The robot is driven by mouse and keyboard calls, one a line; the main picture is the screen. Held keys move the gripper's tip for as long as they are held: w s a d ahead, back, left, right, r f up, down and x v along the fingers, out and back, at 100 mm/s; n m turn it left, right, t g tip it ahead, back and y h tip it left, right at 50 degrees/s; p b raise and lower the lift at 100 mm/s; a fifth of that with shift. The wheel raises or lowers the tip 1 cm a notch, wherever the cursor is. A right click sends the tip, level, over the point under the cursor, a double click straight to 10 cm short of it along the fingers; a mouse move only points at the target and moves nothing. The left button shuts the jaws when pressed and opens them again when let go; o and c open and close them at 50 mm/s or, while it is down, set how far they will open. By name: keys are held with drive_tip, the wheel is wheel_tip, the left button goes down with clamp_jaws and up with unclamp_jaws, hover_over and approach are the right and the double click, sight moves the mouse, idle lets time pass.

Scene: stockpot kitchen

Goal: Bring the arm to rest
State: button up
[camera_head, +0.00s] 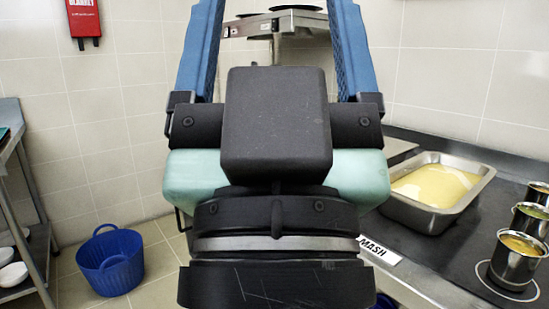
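My gripper (274,30) fills the middle of the head view, seen from behind its dark wrist. Its two blue fingers stand wide apart and run up to the top edge of the picture, where their tips seem cut off. No object shows between the fingers, only the wall and a metal stand farther back. My gripper hides the middle of the room behind it.
On the dark counter at right are a steel tray (397,212) of yellow contents and several metal pots (514,262). A "MASH" label (380,250) marks its edge. A blue tub (111,262) sits on the floor. A shelf rack (37,240) stands left.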

wheel_tip(320, 180, up, 34)
drive_tip(key=p, duration=3.2)
drive_tip(key=shift+w+a, duration=0.1)
